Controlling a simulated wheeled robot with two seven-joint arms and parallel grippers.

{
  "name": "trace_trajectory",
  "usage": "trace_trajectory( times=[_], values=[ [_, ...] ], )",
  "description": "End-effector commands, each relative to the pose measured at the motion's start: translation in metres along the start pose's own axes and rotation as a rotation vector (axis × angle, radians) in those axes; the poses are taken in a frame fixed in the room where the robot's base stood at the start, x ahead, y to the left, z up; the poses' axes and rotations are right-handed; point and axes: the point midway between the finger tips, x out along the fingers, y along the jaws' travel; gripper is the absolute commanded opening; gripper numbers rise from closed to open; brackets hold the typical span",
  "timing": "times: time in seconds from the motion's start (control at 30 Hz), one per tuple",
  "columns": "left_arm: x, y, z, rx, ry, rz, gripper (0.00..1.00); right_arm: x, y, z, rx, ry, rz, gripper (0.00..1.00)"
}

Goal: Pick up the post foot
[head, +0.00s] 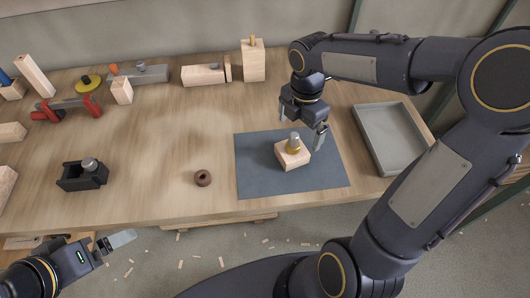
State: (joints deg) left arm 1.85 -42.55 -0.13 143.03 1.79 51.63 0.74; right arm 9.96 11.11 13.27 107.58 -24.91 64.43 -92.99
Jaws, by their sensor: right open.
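A light wooden block (291,155), which looks like the post foot, sits on the dark grey mat (258,178). A short metal cylinder with a brass-coloured ring (293,143) stands on its top. My right gripper (303,131) is open and empty. It hangs over the far side of the block, its fingers spread to either side of the cylinder in the picture; I cannot tell whether they touch anything.
A grey tray (365,143) lies right of the mat. A brown ring (203,178) and a black fixture (80,176) stand toward the front. A red clamp (68,107) and several wooden blocks line the back and left. The table's middle is clear.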

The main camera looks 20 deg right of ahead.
Motion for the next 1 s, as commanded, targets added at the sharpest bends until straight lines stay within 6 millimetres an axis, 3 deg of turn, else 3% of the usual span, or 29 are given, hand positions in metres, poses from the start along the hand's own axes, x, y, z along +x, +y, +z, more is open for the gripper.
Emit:
trace_trajectory(
  times=[0.63, 0.93, 1.0],
  values=[
    [-0.001, 0.001, -0.001, 0.000, 0.000, 0.000, 1.00, 0.077, 0.004, -0.005, -0.050, 0.000, -0.013, 1.00],
    [-0.001, 0.000, 0.000, 0.000, 0.000, 0.000, 1.00, 0.082, 0.005, -0.005, -0.048, -0.001, -0.010, 1.00],
    [-0.001, 0.000, 0.000, 0.000, 0.000, 0.000, 1.00, 0.082, 0.005, -0.005, -0.048, -0.001, -0.010, 0.92]
  ],
)
